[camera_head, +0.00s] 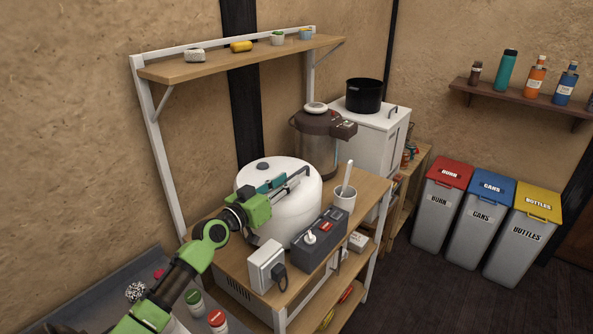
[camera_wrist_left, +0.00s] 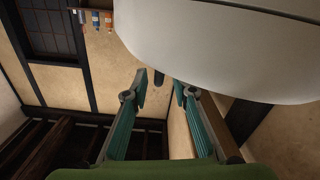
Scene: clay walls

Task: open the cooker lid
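The white rounded cooker (camera_head: 292,218) stands on the wooden shelf unit, its lid (camera_head: 290,164) down, with a dark round spot on top. My left gripper (camera_head: 290,181) is in front of the cooker's upper body, reaching in from the left and covering part of it. In the left wrist view the teal-padded fingers (camera_wrist_left: 160,86) are apart with nothing between them. The cooker's white shell (camera_wrist_left: 215,45) fills the upper right there, close to the right finger; I cannot tell if they touch. My right gripper is not in view.
A dark power box (camera_head: 320,238), a socket block (camera_head: 266,265) and a white cup (camera_head: 344,199) crowd the cooker's front. A brown hot-water pot (camera_head: 318,140) stands behind it. A wooden shelf (camera_head: 215,66) hangs above. Waste bins (camera_head: 442,205) stand at right.

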